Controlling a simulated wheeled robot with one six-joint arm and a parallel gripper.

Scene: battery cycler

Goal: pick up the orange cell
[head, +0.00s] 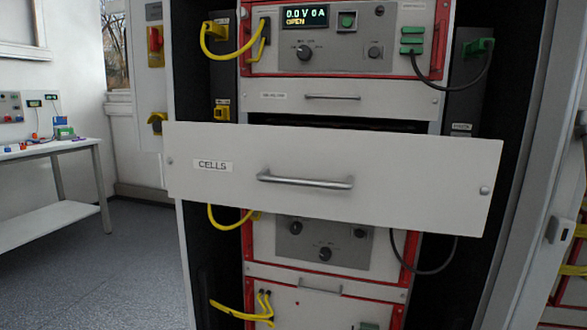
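No orange cell shows in the head view. A drawer (400,190) labelled CELLS sticks out of the rack toward me, its white front slightly tilted in the picture. A metal bar handle (305,181) is on its front. The inside of the drawer is hidden behind its front, so I cannot tell what it holds. My gripper is not in view.
Above the drawer is a red-edged instrument (345,50) reading 0.0 V 0 A, OPEN. Yellow cables (232,52) and black cables (462,80) hang at the sides. A bench (60,148) stands at the left. The floor (130,265) before it is clear.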

